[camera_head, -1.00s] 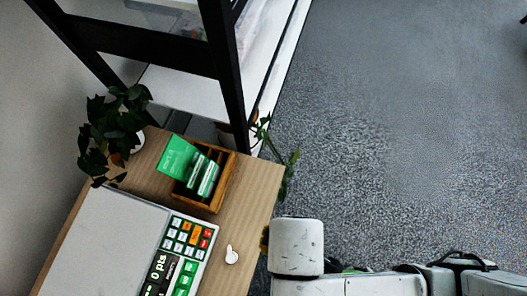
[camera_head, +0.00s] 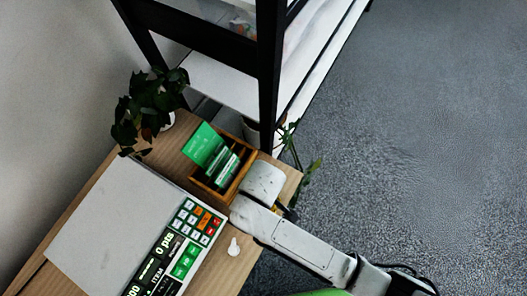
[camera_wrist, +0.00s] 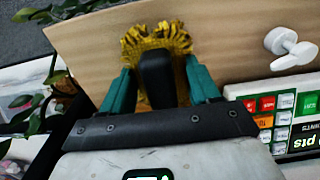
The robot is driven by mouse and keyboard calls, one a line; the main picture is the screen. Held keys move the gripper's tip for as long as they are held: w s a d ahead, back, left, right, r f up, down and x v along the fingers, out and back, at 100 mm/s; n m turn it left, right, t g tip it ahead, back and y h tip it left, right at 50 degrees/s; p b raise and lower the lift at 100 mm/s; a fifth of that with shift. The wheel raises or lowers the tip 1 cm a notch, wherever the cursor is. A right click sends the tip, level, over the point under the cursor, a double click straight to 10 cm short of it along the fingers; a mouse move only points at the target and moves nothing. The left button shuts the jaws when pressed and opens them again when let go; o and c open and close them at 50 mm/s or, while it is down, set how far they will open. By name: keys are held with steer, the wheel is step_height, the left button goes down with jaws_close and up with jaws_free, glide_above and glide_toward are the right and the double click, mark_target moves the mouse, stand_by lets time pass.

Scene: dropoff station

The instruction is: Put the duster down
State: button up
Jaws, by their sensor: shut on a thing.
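The duster (camera_wrist: 158,38) has a yellow bristly head and a black handle. In the wrist view it sits between the teal fingers of my gripper (camera_wrist: 160,82), which is shut on it. The yellow head shows beyond the fingertips, against the wooden tabletop (camera_wrist: 95,45). I cannot tell whether the duster touches the wood.
A wooden box (camera_head: 246,154) with green cards stands beside my arm. A keypad console (camera_head: 100,222) covers much of the counter. A small white knob-like object (camera_head: 234,247) lies near it. Plants (camera_head: 150,105) stand behind, near a black-framed shelf (camera_head: 270,80). Grey floor is open at right.

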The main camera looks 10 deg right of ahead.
steer(key=shift+f, duration=1.3)
steer(key=o, duration=0.9)
steer(key=shift+f, duration=0.1)
step_height(320, 180, up, 12)
steer(key=shift+r, duration=0.15)
